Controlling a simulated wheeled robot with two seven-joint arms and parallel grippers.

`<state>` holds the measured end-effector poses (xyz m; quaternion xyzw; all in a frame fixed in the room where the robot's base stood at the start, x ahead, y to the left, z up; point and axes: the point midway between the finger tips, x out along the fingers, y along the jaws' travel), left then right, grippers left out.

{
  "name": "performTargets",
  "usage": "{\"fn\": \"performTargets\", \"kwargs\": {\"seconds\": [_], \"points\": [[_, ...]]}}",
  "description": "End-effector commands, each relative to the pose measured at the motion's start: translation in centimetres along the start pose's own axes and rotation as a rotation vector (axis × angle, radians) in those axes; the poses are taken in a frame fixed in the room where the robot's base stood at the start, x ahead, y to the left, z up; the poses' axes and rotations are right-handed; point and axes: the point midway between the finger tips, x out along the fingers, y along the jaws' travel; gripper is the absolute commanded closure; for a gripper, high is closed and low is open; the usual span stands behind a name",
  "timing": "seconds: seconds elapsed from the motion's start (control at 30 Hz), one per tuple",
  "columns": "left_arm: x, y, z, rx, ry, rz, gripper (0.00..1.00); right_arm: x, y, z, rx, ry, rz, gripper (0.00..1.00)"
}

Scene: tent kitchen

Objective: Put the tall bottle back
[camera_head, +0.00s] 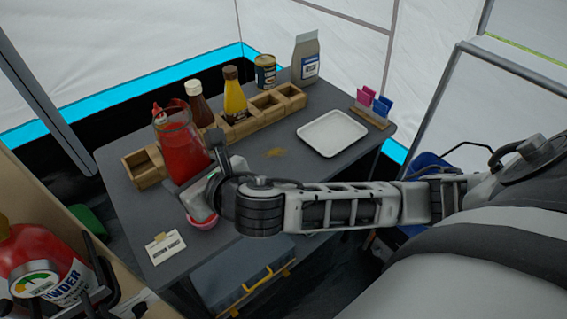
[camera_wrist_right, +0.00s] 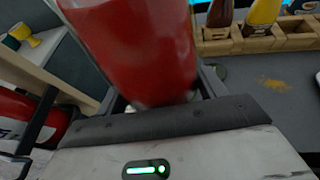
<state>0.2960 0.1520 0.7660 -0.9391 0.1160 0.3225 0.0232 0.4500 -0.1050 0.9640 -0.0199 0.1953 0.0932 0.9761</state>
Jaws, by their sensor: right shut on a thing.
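The tall red bottle (camera_head: 180,150) stands roughly upright at the left part of the wooden rack and hides some of it. It fills the top of the right wrist view (camera_wrist_right: 140,50). My right gripper (camera_head: 212,168) is shut on it; the fingers are largely hidden. I cannot tell whether the bottle's base is lifted or resting. The wooden rack (camera_head: 143,172) runs diagonally across the table. It holds a brown bottle (camera_head: 198,105) and a yellow bottle (camera_head: 234,96); compartments at its right end look empty. My left gripper is not in view.
A white tray (camera_head: 332,133) lies right of the rack near a brown spill (camera_head: 275,153). A can (camera_head: 265,72) and a grey bag (camera_head: 305,60) stand behind. A fire extinguisher (camera_head: 40,265) stands left.

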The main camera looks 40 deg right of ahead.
Motion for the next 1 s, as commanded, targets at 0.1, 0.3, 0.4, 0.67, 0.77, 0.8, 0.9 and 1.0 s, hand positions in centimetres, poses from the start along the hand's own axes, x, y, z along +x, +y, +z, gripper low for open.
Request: {"fn": "performTargets", "kwargs": {"seconds": [0.1,0.3,0.4,0.67,0.77,0.8,0.9,1.0], "points": [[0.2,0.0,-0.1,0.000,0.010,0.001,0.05,-1.0,-1.6,0.8,0.050,-0.010,-0.099,0.91],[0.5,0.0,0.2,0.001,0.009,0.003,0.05,-3.3,-5.6,1.0,0.138,-0.007,-0.310,0.91],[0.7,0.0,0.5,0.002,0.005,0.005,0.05,-4.8,-7.8,0.7,0.183,-0.006,-0.422,0.91],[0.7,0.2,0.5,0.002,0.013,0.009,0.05,-8.5,-12.0,-0.8,0.275,-0.005,-0.649,0.91],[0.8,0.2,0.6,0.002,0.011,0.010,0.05,-9.4,-13.0,-1.2,0.295,-0.005,-0.702,0.91],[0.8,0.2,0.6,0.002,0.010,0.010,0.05,-9.7,-13.2,-1.4,0.301,-0.006,-0.716,0.91],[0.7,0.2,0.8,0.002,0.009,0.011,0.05,-10.1,-13.7,-1.6,0.311,-0.006,-0.742,0.91],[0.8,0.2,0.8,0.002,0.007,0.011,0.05,-10.0,-14.1,-1.7,0.313,-0.007,-0.752,0.91]]}}
